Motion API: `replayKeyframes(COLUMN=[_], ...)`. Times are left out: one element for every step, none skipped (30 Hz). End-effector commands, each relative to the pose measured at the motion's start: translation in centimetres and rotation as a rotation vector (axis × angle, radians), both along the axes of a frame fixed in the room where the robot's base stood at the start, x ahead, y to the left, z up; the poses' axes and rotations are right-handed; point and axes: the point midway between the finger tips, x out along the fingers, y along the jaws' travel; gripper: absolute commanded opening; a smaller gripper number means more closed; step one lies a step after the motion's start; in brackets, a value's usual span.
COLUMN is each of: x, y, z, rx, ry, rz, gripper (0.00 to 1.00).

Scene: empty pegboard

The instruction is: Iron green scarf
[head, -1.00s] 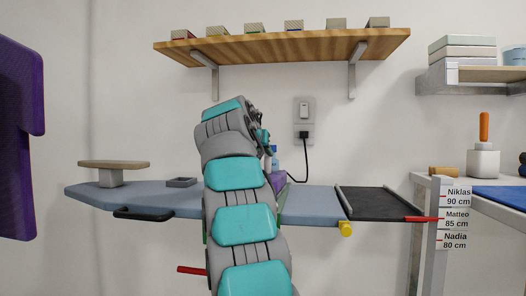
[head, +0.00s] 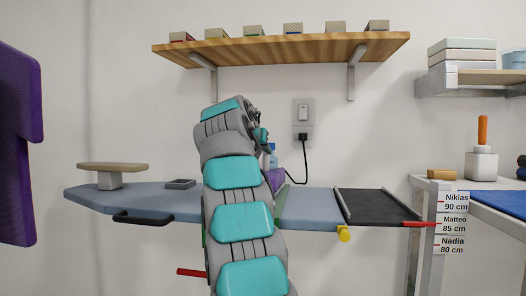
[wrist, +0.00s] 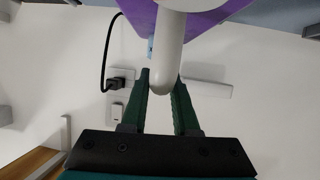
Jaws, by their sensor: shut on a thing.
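An ironing board (head: 310,205) with a blue-grey top spans the head view. A purple iron (head: 277,180) shows just right of my arm, over the board; most of it is hidden by the arm. In the wrist view the iron (wrist: 203,20) is purple with a white handle (wrist: 168,70). My gripper (wrist: 163,82) has its dark green fingers shut on this handle. Whether the iron touches the board cannot be told.
A black cord (head: 305,165) runs from the wall socket (head: 303,136) to the iron. A small sleeve board (head: 112,168) stands at the board's left end. A dark rest (head: 378,205) is at its right. A wooden shelf (head: 280,49) hangs above.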

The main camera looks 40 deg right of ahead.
Motion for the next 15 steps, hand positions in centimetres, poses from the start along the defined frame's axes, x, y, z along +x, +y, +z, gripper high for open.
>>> replayKeyframes(x=[0.2, 0.3, 0.5, 0.6, 0.7, 0.9, 1.1, 1.2, 1.4, 1.5, 1.7, 1.9, 2.0, 2.1, 2.3], y=[0.2, 0.3, 0.4, 0.6, 0.7, 0.8, 0.9, 1.1, 1.2, 1.3, 1.5, 1.6, 1.8, 1.9, 2.1], z=[0.3, 0.3, 0.3, 0.3, 0.3, 0.3, 0.3, 0.3, 0.3, 0.3, 0.3, 0.3, 0.3, 0.3, 0.3], rx=[-0.004, -0.004, -0.005, -0.005, -0.004, -0.004, -0.003, -0.003, -0.003, -0.003, -0.003, -0.003, -0.003, -0.003, -0.003], ry=[-0.003, -0.003, -0.004, -0.004, -0.004, -0.004, -0.004, -0.004, -0.005, -0.005, -0.004, -0.003, -0.002, -0.002, -0.002], rz=[0.001, 0.001, 0.001, 0.001, 0.001, 0.001, 0.001, 0.001, 0.000, 0.000, 0.001, 0.000, 0.000, 0.000, 0.000], gripper=[0.00, 0.00, 0.00, 0.00, 0.00, 0.00, 0.00, 0.00, 0.00, 0.00, 0.00, 0.00, 0.00, 0.00, 0.00])
